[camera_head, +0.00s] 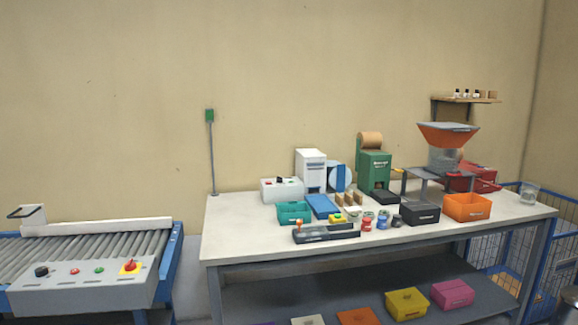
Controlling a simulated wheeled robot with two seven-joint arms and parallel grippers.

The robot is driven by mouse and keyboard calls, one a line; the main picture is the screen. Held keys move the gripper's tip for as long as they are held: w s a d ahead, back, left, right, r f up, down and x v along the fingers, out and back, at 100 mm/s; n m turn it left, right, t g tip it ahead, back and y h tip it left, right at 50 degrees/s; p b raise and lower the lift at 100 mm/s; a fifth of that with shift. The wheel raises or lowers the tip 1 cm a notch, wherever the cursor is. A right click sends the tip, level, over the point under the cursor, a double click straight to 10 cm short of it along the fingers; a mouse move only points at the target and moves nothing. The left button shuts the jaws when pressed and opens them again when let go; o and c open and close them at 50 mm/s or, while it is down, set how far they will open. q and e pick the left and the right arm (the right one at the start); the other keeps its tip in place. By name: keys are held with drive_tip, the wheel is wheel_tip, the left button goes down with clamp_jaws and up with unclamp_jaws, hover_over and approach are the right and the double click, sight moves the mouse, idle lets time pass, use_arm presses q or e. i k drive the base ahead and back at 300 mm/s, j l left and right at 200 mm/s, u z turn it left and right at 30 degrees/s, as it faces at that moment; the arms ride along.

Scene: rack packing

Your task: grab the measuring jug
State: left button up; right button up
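An orange bin (467,208) and a black bin (419,214) stand left of the clear container. A hopper (448,135) on a grey stand is behind them. A blue wire cage (555,240) adjoins the table's right end. A roller conveyor (90,250) is at left.

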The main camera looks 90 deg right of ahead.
sight(529, 193)
drive_tip(key=z, duration=4.05)
drive_tip(key=i+l, duration=0.1)
drive_tip(key=i, duration=1.65)
drive_tip(key=i+l+u, duration=0.1)
drive_tip(key=i, duration=0.75)
